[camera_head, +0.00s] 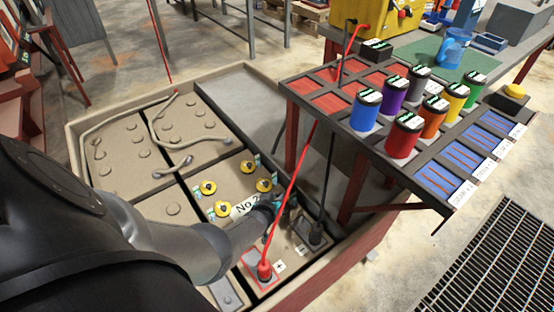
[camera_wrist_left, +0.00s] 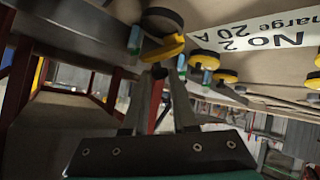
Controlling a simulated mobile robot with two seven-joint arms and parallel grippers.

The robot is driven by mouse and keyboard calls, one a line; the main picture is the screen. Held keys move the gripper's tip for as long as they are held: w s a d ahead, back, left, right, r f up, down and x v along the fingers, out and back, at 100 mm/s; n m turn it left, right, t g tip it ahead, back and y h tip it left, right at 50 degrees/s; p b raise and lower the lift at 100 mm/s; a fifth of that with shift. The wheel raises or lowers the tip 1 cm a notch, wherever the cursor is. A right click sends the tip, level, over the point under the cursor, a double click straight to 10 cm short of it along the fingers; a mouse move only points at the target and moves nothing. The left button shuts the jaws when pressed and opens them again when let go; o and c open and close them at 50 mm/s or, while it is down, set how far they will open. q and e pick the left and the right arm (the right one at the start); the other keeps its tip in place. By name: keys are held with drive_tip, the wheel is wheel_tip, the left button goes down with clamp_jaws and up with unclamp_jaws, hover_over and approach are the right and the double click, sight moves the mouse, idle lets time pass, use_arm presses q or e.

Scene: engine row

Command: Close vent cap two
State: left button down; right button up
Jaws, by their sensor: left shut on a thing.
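The battery section labelled No 2 (camera_head: 246,204) carries several round yellow vent caps with dark centres, such as one at its left (camera_head: 208,187) and one at its right (camera_head: 264,185). Small teal tags stand beside them. My left gripper (camera_head: 280,207) is low over the right side of this section, and its arm covers part of it. Cap numbers are not readable. My right gripper is not in view.
A red clamp (camera_head: 263,270) and a black clamp (camera_head: 314,238) with cables stand close to my left gripper. A rack with several coloured cans (camera_head: 403,135) stands at the right. The battery tray has a raised rim (camera_head: 75,150). A floor grate (camera_head: 500,262) lies lower right.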

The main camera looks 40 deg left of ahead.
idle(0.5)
use_arm(q)
drive_tip(key=c, duration=0.7)
unclamp_jaws()
